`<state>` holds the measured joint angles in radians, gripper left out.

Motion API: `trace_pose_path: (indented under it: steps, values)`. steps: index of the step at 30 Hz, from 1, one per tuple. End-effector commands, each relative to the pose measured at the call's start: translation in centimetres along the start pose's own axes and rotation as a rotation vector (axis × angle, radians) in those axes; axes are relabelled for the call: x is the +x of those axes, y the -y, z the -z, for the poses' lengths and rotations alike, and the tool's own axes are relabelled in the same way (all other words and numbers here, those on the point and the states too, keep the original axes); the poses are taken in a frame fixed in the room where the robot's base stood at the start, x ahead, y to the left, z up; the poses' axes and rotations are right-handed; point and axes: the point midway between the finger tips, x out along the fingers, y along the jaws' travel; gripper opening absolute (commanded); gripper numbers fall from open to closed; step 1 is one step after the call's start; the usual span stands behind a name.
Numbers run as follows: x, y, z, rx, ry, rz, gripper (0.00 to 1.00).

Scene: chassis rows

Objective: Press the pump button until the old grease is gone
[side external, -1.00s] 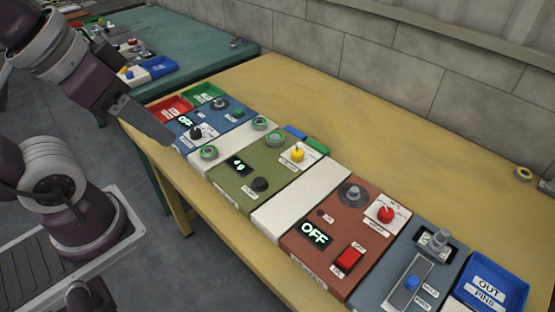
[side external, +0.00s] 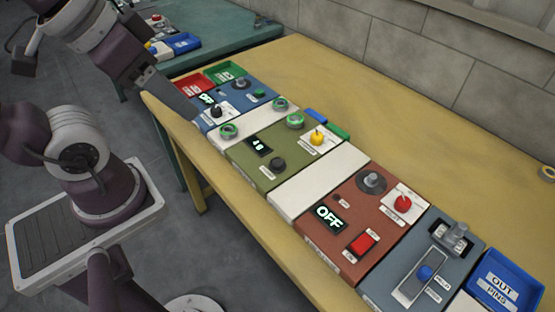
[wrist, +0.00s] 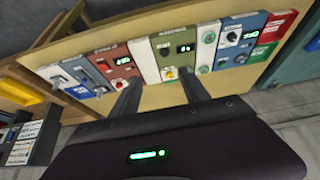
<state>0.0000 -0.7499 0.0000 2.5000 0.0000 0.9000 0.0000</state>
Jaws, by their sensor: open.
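None of the small labels can be read, so I cannot tell which control is the pump button. The green panel (side external: 262,178) has a yellow button (side external: 318,140), a black knob (side external: 278,165) and a small lit display (side external: 258,146). The red panel (side external: 345,268) has a red round button (side external: 402,204), a red rocker switch (side external: 363,244) and a display (side external: 329,217) reading OFF. No grease can be made out. My gripper (side external: 190,112) hangs near the blue panel (side external: 252,102) at the far left. In the wrist view my gripper (wrist: 162,92) is open and empty, its fingers pointing toward the row of panels.
Red (side external: 194,85) and green (side external: 226,72) trays stand at the row's far end. A blue tray (side external: 508,284) marked OUT PINS is at the near end.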

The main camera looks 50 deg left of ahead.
Motion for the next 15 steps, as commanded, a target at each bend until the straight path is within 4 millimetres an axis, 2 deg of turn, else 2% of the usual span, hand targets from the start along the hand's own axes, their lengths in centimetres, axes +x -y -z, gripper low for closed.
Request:
trace_pose_path:
  steps: [7, 11, 14, 15]
  values:
    - [0.0, 0.0, 0.0, 0.0, 0.0, 0.0, 0.54]
    - [0.2, 0.0, 0.5, 0.0, 0.014, 0.001, 0.3]
    - [1.1, 0.1, 2.5, 0.0, 0.069, 0.002, 0.1]
    - [1.9, 0.1, 3.6, 0.0, 0.101, 0.002, 0.03]
